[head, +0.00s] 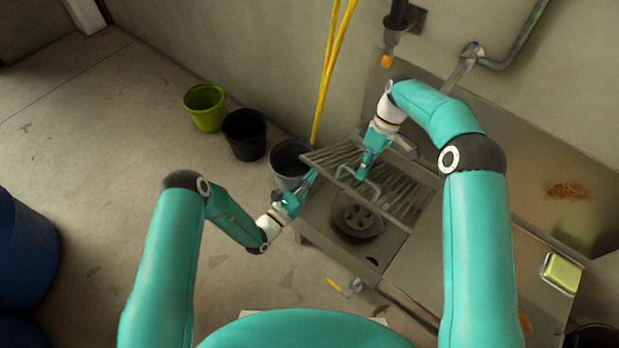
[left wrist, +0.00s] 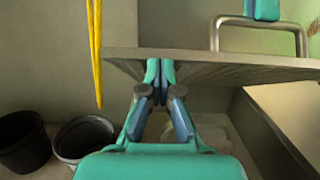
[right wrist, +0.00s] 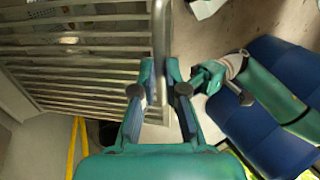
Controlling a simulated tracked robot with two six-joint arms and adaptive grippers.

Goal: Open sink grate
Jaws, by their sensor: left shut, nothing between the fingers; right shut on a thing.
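The sink grate (head: 405,190) is a grey slatted panel, lifted at its near-left side and tilted above the open sink basin (head: 318,222). My right gripper (head: 362,176) is shut on the grate's handle (head: 376,190), a metal bar loop; the right wrist view shows the handle (right wrist: 160,40) between its fingers. My left gripper (head: 314,176) is shut and empty at the grate's left edge. In the left wrist view, its fingertips (left wrist: 160,66) lie at the underside of the grate's edge (left wrist: 215,55); whether they touch is unclear.
A round drain-like part (head: 357,217) shows in the basin. Green (head: 205,108), black (head: 245,135) and grey (head: 290,158) buckets stand left of the sink. A yellow hose (head: 328,70) hangs behind. A tap (head: 462,68) is above. A sponge (head: 562,272) lies right.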

